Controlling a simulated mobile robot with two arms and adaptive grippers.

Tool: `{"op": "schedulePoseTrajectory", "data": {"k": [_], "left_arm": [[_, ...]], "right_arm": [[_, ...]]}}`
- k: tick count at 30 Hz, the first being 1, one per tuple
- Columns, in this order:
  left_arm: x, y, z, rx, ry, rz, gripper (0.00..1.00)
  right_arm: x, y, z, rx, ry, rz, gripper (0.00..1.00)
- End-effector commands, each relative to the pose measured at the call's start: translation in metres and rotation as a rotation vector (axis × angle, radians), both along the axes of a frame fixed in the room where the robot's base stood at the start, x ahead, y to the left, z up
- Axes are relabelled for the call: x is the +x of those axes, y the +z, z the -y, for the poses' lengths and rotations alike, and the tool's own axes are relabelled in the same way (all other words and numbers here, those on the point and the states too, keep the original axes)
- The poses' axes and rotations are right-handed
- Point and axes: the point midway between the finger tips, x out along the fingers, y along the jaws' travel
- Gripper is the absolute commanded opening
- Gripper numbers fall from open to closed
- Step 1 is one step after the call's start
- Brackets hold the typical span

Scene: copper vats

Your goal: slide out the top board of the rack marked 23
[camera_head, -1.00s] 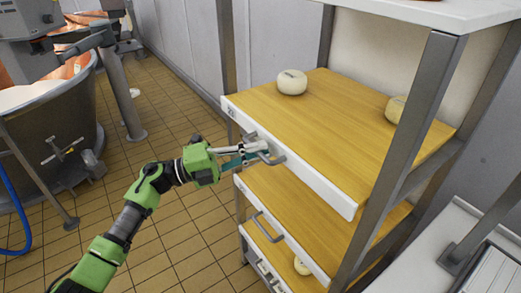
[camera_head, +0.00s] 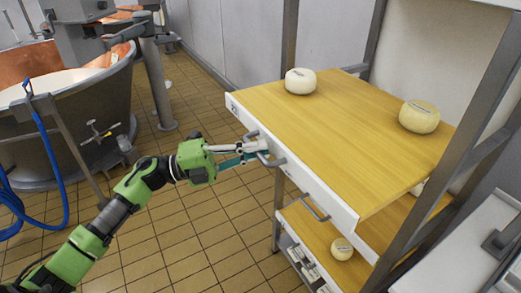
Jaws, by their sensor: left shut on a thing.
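The top board (camera_head: 330,125) is a wooden shelf with a white front edge and a grey bar handle (camera_head: 270,160). It sticks out of the grey metal rack (camera_head: 470,150) toward the left. A small dark mark, too small to read surely, is at the left end of its front edge. My left gripper (camera_head: 262,152) is shut on the handle. Two pale round cheeses rest on the board, one (camera_head: 300,81) near the back left and one (camera_head: 419,116) at the right. My right gripper does not show.
A lower board (camera_head: 317,232) with its own handle stays in the rack and bears a cheese (camera_head: 342,248). A copper vat (camera_head: 70,110) and a blue hose (camera_head: 50,160) stand at the left. Tiled floor (camera_head: 220,220) between is clear. A white surface (camera_head: 450,245) is at the lower right.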

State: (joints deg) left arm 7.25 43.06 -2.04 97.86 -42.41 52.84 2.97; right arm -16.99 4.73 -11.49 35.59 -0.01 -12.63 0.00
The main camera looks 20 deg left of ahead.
Motion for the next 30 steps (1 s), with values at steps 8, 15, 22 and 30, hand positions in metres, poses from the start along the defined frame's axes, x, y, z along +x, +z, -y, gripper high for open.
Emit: {"op": "schedulePoseTrajectory", "data": {"k": [8, 15, 22, 30], "left_arm": [[-0.002, -0.001, -0.001, 0.002, -0.002, -0.002, 0.0], [-0.002, -0.001, 0.0, 0.001, -0.001, -0.001, 0.26], [-0.001, 0.0, -0.001, 0.0, 0.0, 0.0, 0.26], [-0.008, -0.004, -0.015, 0.001, 0.003, -0.004, 0.26]], "right_arm": [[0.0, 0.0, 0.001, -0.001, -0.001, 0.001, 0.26], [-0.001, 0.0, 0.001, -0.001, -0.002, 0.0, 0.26], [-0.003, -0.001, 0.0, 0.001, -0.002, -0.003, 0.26], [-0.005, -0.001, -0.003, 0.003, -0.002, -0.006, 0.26]]}}
